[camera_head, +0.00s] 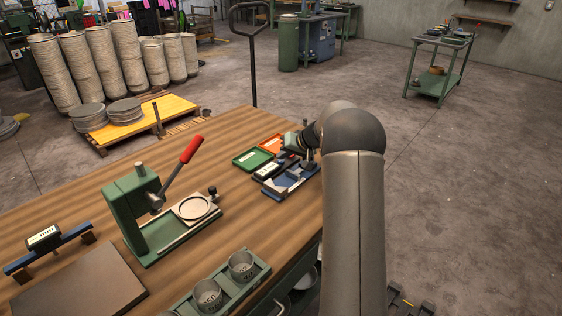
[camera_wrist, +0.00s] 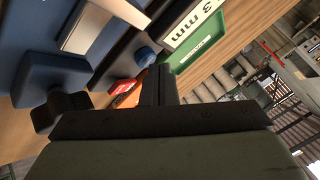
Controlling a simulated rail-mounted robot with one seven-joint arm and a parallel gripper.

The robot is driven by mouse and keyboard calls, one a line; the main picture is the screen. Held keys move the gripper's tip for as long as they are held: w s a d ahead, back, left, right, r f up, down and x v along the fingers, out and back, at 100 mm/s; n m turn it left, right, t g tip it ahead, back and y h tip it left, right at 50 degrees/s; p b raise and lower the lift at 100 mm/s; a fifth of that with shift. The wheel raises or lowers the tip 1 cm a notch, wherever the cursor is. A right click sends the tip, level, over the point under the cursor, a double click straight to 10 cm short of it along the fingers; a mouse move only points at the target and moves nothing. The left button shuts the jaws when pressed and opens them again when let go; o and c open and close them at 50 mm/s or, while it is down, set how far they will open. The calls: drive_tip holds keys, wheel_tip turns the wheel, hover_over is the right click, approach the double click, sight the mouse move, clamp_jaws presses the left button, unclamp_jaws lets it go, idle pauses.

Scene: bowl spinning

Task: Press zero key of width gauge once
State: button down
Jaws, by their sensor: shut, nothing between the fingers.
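A gauge (camera_head: 267,171) with a dark housing and a pale display stands on a blue base at the far right of the bench, beside my gripper (camera_head: 302,152). In the wrist view its display panel (camera_wrist: 195,22) reads "3 mm", and a round blue button (camera_wrist: 145,54) sits below it. My gripper (camera_wrist: 159,72) is shut and empty. Its fingertips appear close beside the blue button, but I cannot tell whether they touch it. A blue block with a dark knob (camera_wrist: 60,110) shows at the left. I cannot read any key label.
A green tray (camera_head: 250,159) and an orange tray (camera_head: 271,144) lie behind the gauge. A green press (camera_head: 135,205) with a red lever stands mid-bench. Another display on a blue beam (camera_head: 45,240) is at the left. Cups (camera_head: 241,266) stand in a green holder in front.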

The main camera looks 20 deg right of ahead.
drive_tip(key=shift+d+r+p, duration=0.1)
drive_tip(key=shift+r+p, duration=0.8)
drive_tip(key=shift+r, duration=1.4)
drive_tip(key=shift+r, duration=0.1)
drive_tip(key=shift+a+r, duration=0.1)
drive_tip(key=shift+a, duration=0.15)
drive_tip(key=s+a+r+n+g, duration=0.1)
drive_tip(key=s+a+r+g, duration=0.1)
drive_tip(key=s+a, duration=0.7)
drive_tip(key=s+a+r+n+g, duration=0.1)
drive_tip(key=s+a+r+g, duration=0.15)
drive_tip(key=s+a, duration=0.6)
drive_tip(key=s+a+f+g+h, duration=0.1)
drive_tip(key=s+a+f+h, duration=0.1)
drive_tip(key=s, duration=1.1)
drive_tip(key=s+a+f+n+g+h, duration=0.1)
drive_tip(key=s+a+f+g+h, duration=0.1)
drive_tip(key=s, duration=1.1)
drive_tip(key=shift+s+f, duration=0.35)
drive_tip(key=shift+f, duration=0.1)
